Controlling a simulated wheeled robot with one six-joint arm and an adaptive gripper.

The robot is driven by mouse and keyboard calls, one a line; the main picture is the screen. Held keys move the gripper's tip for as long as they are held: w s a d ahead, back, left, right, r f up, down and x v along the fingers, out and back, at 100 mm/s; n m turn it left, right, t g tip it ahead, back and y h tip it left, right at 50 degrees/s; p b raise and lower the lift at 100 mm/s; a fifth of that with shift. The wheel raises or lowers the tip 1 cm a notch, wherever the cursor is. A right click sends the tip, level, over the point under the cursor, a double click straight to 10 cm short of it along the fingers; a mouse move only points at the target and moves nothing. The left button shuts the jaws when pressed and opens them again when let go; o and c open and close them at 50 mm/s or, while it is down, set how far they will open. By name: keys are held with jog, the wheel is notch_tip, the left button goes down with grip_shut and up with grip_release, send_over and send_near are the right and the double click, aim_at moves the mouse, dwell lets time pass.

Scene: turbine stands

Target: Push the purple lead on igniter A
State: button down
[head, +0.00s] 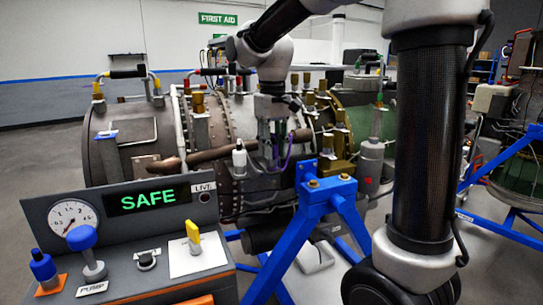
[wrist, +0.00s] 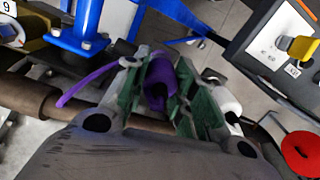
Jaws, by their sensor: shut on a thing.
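My gripper (head: 275,140) hangs over the side of the turbine (head: 125,140) in the head view. In the wrist view its two green-padded fingers are closed around the thick purple end of the purple lead (wrist: 160,82). The thin purple cable of the lead curves out to the left past the finger. In the head view a thin strip of the purple lead (head: 288,158) shows beside the fingers. A white fitting (head: 239,158) stands left of my gripper; I cannot tell whether it is igniter A. The mouth of the lead and whatever lies under it are hidden.
A brown pipe (head: 180,161) runs across the turbine near my gripper. A blue stand (head: 318,200) is in front. A console (head: 120,240) at the lower left shows SAFE and has a yellow switch (head: 193,235). Open floor lies at the far left.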

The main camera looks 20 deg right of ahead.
jog(key=shift+r, duration=0.4)
jog(key=shift+r, duration=0.85)
notch_tip(320, 180, up, 25)
dwell(1.3)
